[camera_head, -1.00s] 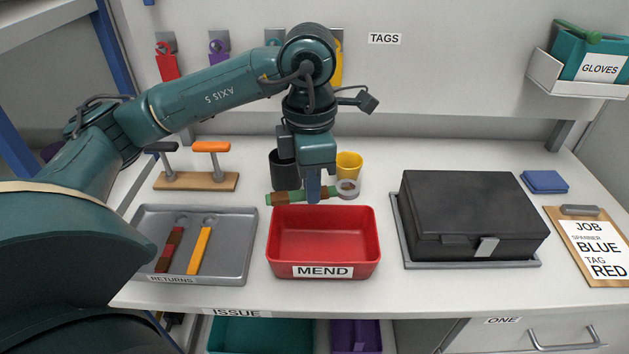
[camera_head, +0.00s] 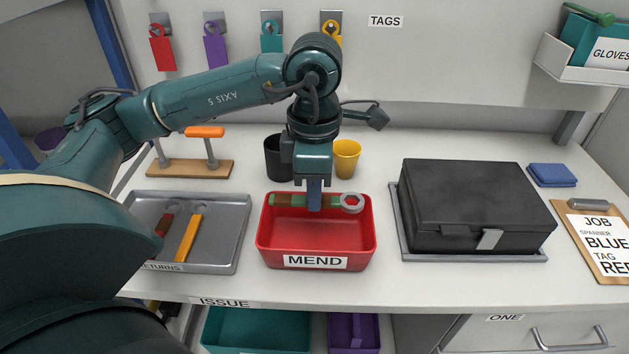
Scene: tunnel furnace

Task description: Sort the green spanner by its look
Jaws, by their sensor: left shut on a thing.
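The green spanner (camera_head: 290,200) has a brown patch on its handle and a grey ring head at its right end. My left gripper (camera_head: 314,205) points down and is shut on its handle, holding it level, left to right. The spanner shows across the back part of the red MEND bin (camera_head: 315,262); its exact height over the bin floor is hard to tell. My right gripper is not in view.
The grey RETURNS tray (camera_head: 240,225) holds a red-and-brown spanner (camera_head: 165,223) and an orange one (camera_head: 188,238). A black cup (camera_head: 277,158) and a yellow cup (camera_head: 346,158) stand behind the bin. A black box (camera_head: 475,205) stands to the right.

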